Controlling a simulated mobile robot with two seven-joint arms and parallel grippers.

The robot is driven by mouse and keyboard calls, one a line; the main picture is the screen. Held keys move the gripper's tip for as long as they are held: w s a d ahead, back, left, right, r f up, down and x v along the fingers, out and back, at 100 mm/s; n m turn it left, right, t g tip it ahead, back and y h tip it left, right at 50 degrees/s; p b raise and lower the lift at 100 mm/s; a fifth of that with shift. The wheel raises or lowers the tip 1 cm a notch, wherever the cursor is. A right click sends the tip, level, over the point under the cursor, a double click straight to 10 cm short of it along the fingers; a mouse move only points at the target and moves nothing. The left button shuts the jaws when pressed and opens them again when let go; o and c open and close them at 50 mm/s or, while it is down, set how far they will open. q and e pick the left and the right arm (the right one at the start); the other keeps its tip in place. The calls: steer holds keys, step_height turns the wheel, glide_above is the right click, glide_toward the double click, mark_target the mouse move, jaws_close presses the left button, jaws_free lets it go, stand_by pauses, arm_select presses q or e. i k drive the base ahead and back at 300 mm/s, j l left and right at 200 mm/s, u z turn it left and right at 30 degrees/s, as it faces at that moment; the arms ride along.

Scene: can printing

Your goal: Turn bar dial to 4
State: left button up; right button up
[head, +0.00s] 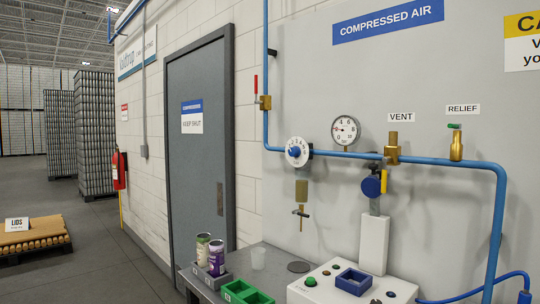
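The dial (298,152) is a round white disc with numbers around its rim and a blue centre knob. It sits on the blue compressed-air pipe (440,162), left of the middle of the wall panel. Its setting is too small to read. Neither of my grippers shows in the head view, and nothing touches the dial.
Brass vent (393,150) and relief (456,143) fittings stand to the right. A grey door (200,150) is left. The dial's front is unobstructed.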

mark_target(295, 151)
steer(key=i+j+u, duration=0.15)
steer(key=i+j, duration=0.5)
steer(key=j, duration=0.15)
